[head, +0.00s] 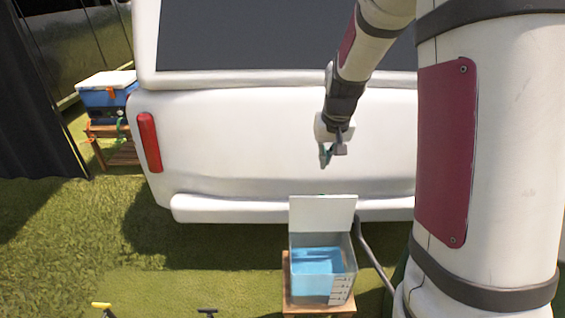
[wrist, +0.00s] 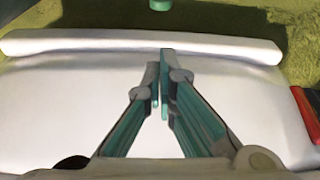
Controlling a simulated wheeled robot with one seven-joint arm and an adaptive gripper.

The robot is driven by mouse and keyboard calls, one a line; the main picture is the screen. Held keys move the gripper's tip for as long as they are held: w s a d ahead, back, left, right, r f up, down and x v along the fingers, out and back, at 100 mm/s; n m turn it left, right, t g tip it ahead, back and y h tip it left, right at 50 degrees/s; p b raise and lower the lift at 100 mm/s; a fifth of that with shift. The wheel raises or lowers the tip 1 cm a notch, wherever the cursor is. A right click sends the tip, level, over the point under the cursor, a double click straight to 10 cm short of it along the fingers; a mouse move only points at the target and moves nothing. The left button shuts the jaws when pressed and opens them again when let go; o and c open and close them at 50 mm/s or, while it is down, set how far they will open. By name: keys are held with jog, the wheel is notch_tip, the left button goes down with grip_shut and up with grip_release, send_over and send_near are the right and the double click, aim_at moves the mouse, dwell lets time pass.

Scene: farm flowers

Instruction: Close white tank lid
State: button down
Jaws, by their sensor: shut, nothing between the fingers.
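The white tank lid (head: 323,214) stands upright, open, at the back edge of a clear tank (head: 342,255). The tank holds blue liquid and has printed marks on its front right corner. My gripper (head: 326,160) is in the air above and behind the lid, in front of the white vehicle, apart from the lid. In the wrist view my gripper (wrist: 160,100) has its fingers together with nothing between them. The tank and its lid are not clearly visible in the wrist view.
The tank stands on a small wooden stand (head: 288,290) on grass. A white vehicle (head: 270,140) with a bumper (head: 220,210) is close behind it. A blue cooler with a white lid (head: 105,90) sits at the far left. The grass (head: 180,260) left of the tank is mostly free.

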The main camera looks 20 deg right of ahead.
aim_at(321, 211)
jog(key=s+a+b+x, duration=0.1)
jog(key=s+b+x, duration=0.1)
jog(key=x, duration=0.8)
jog(key=shift+d+f+b, duration=0.15)
jog(key=shift+f+b, duration=0.2)
dwell(0.4)
